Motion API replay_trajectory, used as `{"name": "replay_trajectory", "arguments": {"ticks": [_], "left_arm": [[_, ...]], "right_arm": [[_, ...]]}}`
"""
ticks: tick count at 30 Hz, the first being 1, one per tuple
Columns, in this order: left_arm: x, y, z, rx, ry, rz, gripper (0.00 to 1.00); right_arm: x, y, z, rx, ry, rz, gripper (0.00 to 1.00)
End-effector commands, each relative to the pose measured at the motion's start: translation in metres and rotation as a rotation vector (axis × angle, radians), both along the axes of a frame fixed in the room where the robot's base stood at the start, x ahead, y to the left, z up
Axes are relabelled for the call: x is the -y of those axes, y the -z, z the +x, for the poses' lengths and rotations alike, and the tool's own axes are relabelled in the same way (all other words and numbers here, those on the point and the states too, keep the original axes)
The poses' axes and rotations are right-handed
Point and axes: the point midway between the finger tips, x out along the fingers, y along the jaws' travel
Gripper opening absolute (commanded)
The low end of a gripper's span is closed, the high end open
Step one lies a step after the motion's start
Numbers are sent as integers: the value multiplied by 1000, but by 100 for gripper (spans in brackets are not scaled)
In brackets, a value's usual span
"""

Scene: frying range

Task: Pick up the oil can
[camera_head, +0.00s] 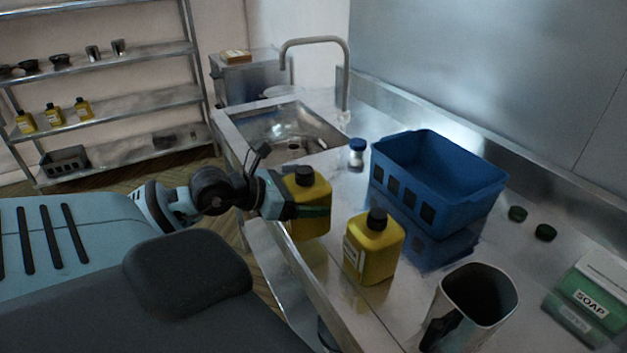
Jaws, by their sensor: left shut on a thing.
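Two yellow oil cans with black caps show at the counter's front edge. My left gripper (296,208) reaches in from the left and is shut on the farther oil can (308,188), with a finger across its body. That can is upright; I cannot tell whether its base touches the counter. The nearer oil can (373,248) stands upright on the steel counter (335,265), just right of and nearer than the held one. My right gripper is not in view.
A blue crate (440,185) stands behind the cans, with a small blue-capped shaker (357,154) to its left. A metal jug (470,305) and a green soap box (590,300) are at the right. A sink (285,130) lies beyond. Shelves (110,100) stand at the far left.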

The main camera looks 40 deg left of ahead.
Motion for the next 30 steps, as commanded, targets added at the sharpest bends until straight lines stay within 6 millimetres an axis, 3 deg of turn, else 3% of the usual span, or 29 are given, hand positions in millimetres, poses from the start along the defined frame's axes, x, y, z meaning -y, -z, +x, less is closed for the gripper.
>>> {"name": "replay_trajectory", "arguments": {"ticks": [6, 12, 30], "left_arm": [[10, -4, -33, 3, -1, 1, 51], [15, -6, -50, 3, -1, -1, 51], [17, -6, -55, 3, 0, 1, 51]], "right_arm": [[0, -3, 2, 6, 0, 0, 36], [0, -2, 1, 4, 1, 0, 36], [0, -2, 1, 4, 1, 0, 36]]}}
